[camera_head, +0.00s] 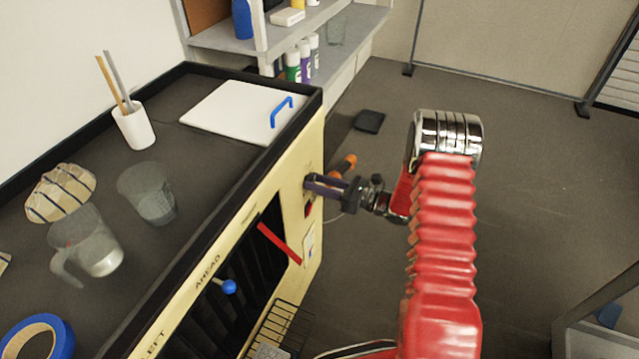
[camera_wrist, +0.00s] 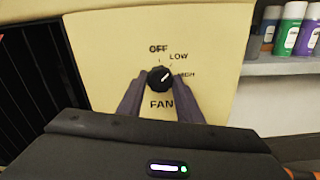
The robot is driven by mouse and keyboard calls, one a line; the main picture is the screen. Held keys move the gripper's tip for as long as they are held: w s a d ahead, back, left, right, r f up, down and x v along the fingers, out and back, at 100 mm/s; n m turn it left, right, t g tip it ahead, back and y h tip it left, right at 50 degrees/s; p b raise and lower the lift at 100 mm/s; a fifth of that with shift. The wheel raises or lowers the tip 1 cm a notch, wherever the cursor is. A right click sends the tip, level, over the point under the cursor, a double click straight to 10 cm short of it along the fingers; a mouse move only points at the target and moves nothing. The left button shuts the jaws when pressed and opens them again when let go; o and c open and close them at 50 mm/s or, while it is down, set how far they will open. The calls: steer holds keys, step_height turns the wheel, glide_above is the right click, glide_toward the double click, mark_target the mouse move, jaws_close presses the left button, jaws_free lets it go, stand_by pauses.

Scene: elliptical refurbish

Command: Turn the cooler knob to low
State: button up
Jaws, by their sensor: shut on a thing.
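The black cooler knob (camera_wrist: 160,79) sits on a cream panel (camera_wrist: 105,60) in the wrist view. Printed labels around it read OFF, LOW and HIGH, with FAN below. Its white pointer mark slants up and to the right, roughly between LOW and HIGH. My gripper (camera_wrist: 160,84) has its two dark fingers on either side of the knob and is shut on it. In the head view, my gripper (camera_head: 312,184) reaches the end face of the cream unit from the right, and its fingers hide the knob.
The unit's top holds a white board with a blue handle (camera_head: 282,110), a white cup with sticks (camera_head: 134,128), clear jugs and blue tape (camera_head: 40,335). A red lever (camera_head: 280,244) and a wire basket (camera_head: 280,325) are nearby. Spray cans (camera_head: 303,60) stand on shelves behind. The floor at right is open.

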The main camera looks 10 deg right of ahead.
steer(key=shift+s+a, duration=0.1)
steer(key=shift+a, duration=0.15)
steer(key=o, duration=0.8)
steer(key=shift+c, duration=0.2)
steer(key=shift+o, duration=1.4)
steer(key=shift+d, duration=0.15)
steer(key=v, duration=1.3)
steer(key=shift+d, duration=0.3)
steer(key=shift+s+f, duration=0.1)
steer(key=shift+s, duration=0.05)
